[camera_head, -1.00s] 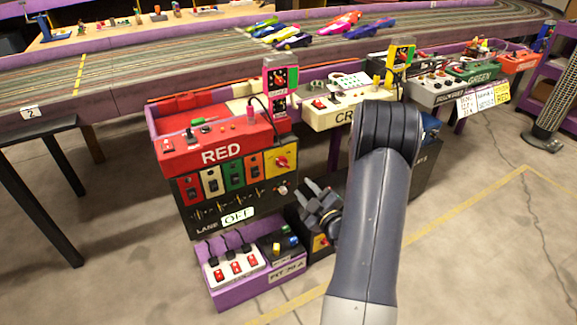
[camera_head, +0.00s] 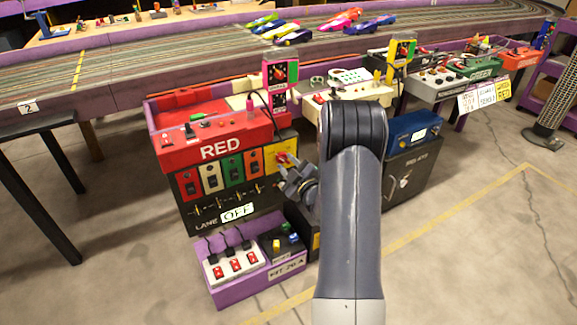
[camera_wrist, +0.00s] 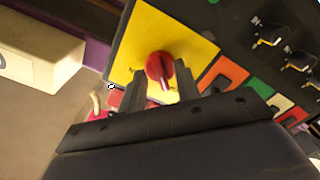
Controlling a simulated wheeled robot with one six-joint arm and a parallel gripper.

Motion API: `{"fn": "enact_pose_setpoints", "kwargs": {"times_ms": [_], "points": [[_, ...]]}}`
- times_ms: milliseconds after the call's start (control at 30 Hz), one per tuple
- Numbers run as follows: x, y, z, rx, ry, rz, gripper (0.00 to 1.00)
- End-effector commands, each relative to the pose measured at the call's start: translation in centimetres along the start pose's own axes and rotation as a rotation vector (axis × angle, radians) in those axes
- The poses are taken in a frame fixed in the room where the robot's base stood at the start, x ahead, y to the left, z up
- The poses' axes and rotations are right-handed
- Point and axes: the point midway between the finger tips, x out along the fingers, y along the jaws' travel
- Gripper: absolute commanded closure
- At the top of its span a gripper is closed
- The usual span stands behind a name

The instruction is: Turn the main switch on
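The main switch looks to be the red rotary knob (camera_head: 283,158) on the yellow plate (camera_head: 270,164) at the right end of the RED lane panel. In the wrist view the knob (camera_wrist: 160,66) has a white pointer mark and sits on the yellow plate (camera_wrist: 143,32). My gripper (camera_head: 285,168) is right in front of the knob. In the wrist view my gripper (camera_wrist: 160,74) is open, with one finger on each side of the knob. I cannot tell whether either finger touches it.
Red, white, green and orange switch plates (camera_head: 232,167) line the panel left of the knob. An "OFF" card (camera_head: 237,212) is below them. A purple box (camera_head: 232,292) with red switches stands on the floor below. A dark cabinet (camera_head: 408,172) is at the right.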

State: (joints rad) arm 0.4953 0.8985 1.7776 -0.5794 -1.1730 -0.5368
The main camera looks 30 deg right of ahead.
Motion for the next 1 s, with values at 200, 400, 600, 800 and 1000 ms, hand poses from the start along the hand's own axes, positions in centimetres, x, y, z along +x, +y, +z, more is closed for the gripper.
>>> {"fn": "enact_pose_setpoints", "kwargs": {"times_ms": [200, 400, 600, 800, 1000], "points": [[-0.03, 0.00, 0.01, 0.000, 0.000, 0.000, 0.82], [-0.04, 0.00, 0.02, 0.000, 0.000, 0.000, 0.99], [-0.05, -0.01, 0.02, 0.000, 0.000, -0.001, 1.00], [-0.05, -0.05, 0.03, 0.015, 0.000, -0.001, 1.00], [-0.04, -0.12, 0.09, 0.088, 0.000, -0.001, 1.00]]}}
